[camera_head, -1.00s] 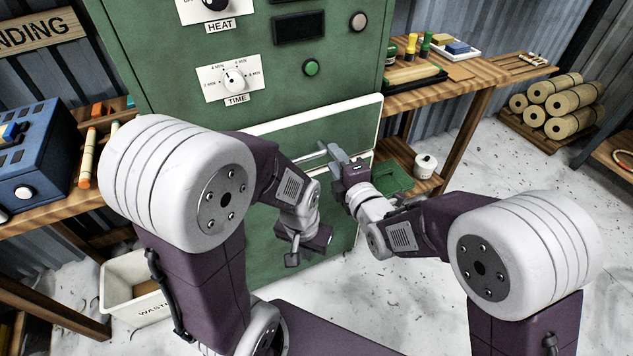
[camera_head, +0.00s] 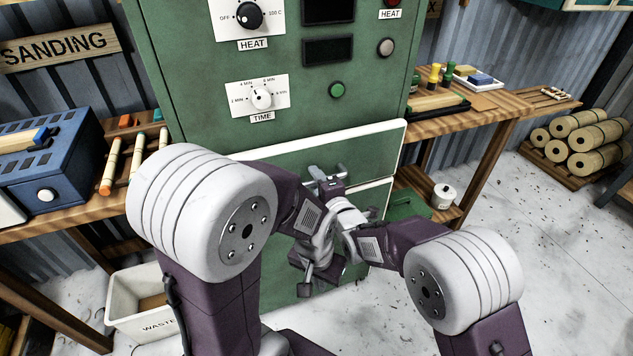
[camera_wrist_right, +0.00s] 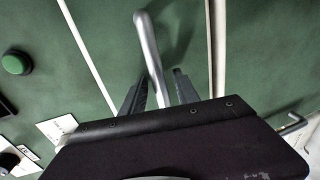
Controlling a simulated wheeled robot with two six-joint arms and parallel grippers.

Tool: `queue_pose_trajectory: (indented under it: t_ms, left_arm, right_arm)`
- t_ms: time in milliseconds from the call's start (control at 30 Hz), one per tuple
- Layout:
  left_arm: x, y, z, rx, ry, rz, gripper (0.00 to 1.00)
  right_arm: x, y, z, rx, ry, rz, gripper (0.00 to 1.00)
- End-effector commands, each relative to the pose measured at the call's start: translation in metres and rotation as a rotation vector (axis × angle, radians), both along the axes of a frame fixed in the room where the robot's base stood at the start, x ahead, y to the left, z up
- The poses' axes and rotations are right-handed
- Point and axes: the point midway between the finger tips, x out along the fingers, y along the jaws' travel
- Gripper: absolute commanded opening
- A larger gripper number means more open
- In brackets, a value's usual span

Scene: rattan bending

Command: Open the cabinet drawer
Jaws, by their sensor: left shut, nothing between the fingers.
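The green cabinet (camera_head: 290,130) has a white-edged drawer front (camera_head: 372,143) below its dials. I see no clear gap around the drawer, which looks closed. A grey bar handle (camera_wrist_right: 149,50) stands out from a green front in the right wrist view. My right gripper (camera_wrist_right: 158,92) is open there, with its two dark fingers on either side of the bar and small gaps visible. In the head view, my right gripper (camera_head: 325,181) is at the cabinet front, partly covering the handle. My left gripper (camera_head: 305,286) is shut and empty, lower and in front of the cabinet.
A waste bin (camera_head: 140,302) stands on the floor at the lower left. A blue machine (camera_head: 45,165) sits on the left bench. A wooden bench (camera_head: 480,108) with small bottles and trays is at the right. Rolled bundles (camera_head: 590,140) lie farther right.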

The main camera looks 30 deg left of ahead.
Motion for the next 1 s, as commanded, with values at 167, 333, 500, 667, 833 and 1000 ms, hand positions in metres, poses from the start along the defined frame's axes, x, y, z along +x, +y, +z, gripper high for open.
queue_pose_trajectory:
  t_ms: [167,333,500,667,833,1000]
  left_arm:
    - [0.0,0.0,0.0001,0.0,0.0,0.0,0.0]
    - [0.0,0.0,0.0001,0.0,0.0,0.0,0.0]
    - [0.0,0.0,0.0,0.0,0.0,0.0,0.0]
    - [0.0,0.0,0.0,0.0,0.0,0.0,0.0]
    - [0.0,0.0,0.0,0.0,0.0,0.0,0.0]
    - [0.0,0.0,0.0,0.0,0.0,0.0,0.0]
  right_arm:
    - [-0.0001,-0.0003,0.0,0.0,0.0,0.0,0.29]
    - [-0.0001,-0.0005,-0.0001,-0.001,0.001,0.0,0.0]
    - [-0.0002,-0.0005,-0.0002,-0.001,0.001,0.0,0.0]
    - [-0.0003,-0.0006,-0.0003,-0.001,0.001,0.0,0.0]
    - [-0.0003,-0.0007,-0.0004,-0.001,0.001,0.0,0.0]
    - [-0.0003,-0.0007,-0.0005,-0.001,0.001,0.0,0.0]
